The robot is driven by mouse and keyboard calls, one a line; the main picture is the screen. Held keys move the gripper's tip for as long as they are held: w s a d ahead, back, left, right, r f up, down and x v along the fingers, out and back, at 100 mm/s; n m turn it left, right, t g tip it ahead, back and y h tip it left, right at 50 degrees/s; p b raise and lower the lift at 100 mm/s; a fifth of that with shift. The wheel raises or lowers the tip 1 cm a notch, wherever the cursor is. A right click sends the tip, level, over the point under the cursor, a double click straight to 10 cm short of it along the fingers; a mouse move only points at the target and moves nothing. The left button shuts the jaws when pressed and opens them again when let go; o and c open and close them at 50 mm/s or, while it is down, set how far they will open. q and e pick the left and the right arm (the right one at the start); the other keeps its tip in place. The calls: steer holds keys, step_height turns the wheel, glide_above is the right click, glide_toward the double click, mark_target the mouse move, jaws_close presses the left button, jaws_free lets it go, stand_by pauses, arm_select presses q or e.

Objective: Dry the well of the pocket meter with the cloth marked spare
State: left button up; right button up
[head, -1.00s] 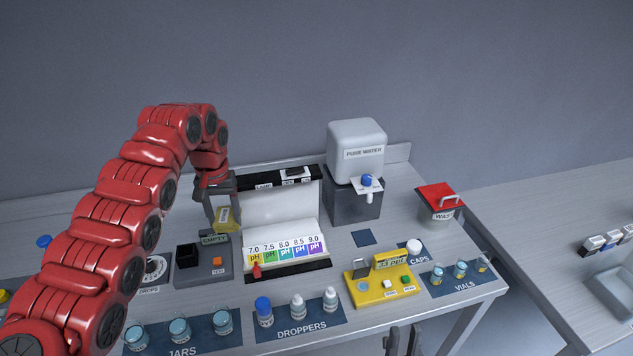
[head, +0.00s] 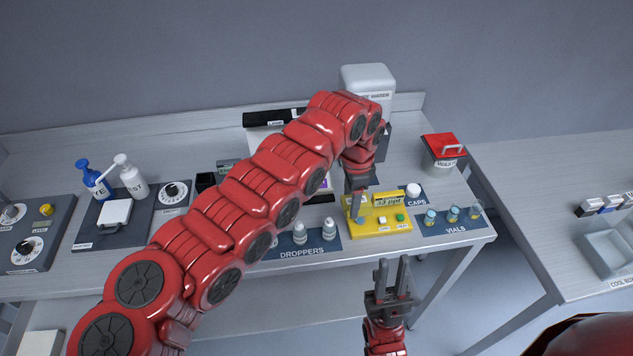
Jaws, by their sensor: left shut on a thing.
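The yellow pocket meter (head: 397,222) sits near the bench's front edge, with a small display, a white button and a green button. My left gripper (head: 356,205) points down over the meter's left end and is shut. What it holds is mostly hidden now; a second ago a small yellow labelled piece, apparently the cloth, showed at its jaws. I cannot read the word on it. The gripper hides the well, and I cannot tell whether the cloth touches it. My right gripper (head: 393,262) is open and empty in front of the bench, fingers up.
Droppers (head: 300,232) stand left of the meter on a blue mat. Vials (head: 453,214) and a white cap (head: 413,190) are to its right. The red-lidded waste bin (head: 441,160) is behind the vials. My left arm covers the jar area. The water tank (head: 366,78) is at the back.

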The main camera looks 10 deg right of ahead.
mark_target(350, 226)
arm_select(q)
steer(key=shift+s+d, duration=0.25)
steer(key=shift+d, duration=0.1)
steer(key=shift+f, duration=0.1)
steer(key=shift+a, duration=0.1)
steer(key=shift+f+b, duration=0.15)
steer(key=shift+b, duration=0.35)
steer(key=shift+f+b, duration=1.45)
steer(key=shift+f, duration=1.3)
steer(key=shift+f+b, duration=0.35)
steer(key=shift+f, duration=0.25)
steer(key=shift+r, duration=0.15)
steer(key=shift+r+p, duration=0.55)
steer(key=shift+r, duration=2.85)
